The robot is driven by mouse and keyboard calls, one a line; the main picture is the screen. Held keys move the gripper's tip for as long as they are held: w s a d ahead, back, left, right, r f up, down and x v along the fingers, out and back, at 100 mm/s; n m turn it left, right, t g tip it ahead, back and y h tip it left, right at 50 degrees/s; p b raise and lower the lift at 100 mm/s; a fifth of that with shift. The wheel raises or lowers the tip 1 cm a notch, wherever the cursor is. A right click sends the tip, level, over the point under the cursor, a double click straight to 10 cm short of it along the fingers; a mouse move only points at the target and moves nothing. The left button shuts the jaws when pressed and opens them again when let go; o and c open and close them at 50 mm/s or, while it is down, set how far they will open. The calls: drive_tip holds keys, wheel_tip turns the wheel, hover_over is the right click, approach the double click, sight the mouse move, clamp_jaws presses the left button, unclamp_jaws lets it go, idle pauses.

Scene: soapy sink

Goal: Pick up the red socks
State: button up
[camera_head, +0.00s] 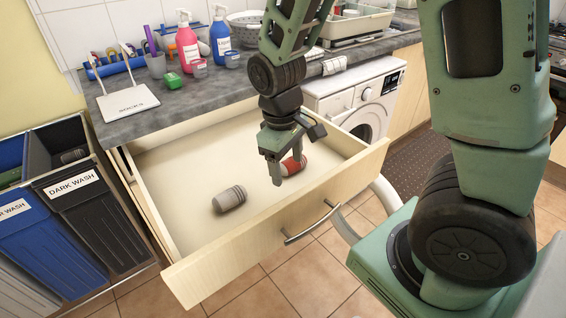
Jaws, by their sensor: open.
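The red socks (291,166) are a rolled red bundle with a greyish end, lying in the open drawer (172,245) right of its middle. My gripper (290,170) is open and points down at the red socks. Its near finger hides part of the bundle. I cannot tell whether the fingers touch it. A rolled grey-beige sock bundle (229,199) lies in the drawer to the left, apart from the gripper.
The drawer's front panel with a metal handle (312,223) stands toward me. A washing machine (362,100) is at the right. Laundry bins, one labelled DARK WASH (95,215), stand at the left. Soap bottles (187,42) and a white router (128,103) are on the counter.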

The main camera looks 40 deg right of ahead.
sight(286, 163)
drive_tip(key=f+n+h, duration=0.1)
drive_tip(key=f+n, duration=0.1)
drive_tip(key=w+a+f+n+g+h, duration=0.1)
drive_tip(key=n, duration=0.1)
drive_tip(key=w+f+n+g+h, duration=0.1)
drive_tip(key=f+h, duration=0.1)
drive_tip(key=shift+w+a+f+n, duration=0.15)
drive_tip(key=shift+w+f+n, duration=0.05)
drive_tip(key=shift+f+n, duration=0.2)
drive_tip(key=w+n+h, duration=0.1)
drive_tip(key=w+a+f+n+h, duration=0.1)
drive_tip(key=n+h, duration=0.1)
drive_tip(key=shift+w+h, duration=0.1)
drive_tip(key=shift+h, duration=0.2)
drive_tip(key=w+a+r+n+t+h, duration=0.1)
drive_tip(key=w+a+n+t+h, duration=0.1)
drive_tip(key=a+n+h, duration=0.1)
drive_tip(key=w+a+r+n+h, duration=0.1)
drive_tip(key=w+a+n+h, duration=0.1)
drive_tip(key=shift+a+r+t, duration=0.15)
drive_tip(key=shift+r+t, duration=0.2)
drive_tip(key=shift+t, duration=0.05)
drive_tip(key=x, duration=1.7)
drive_tip(key=c, duration=1.1)
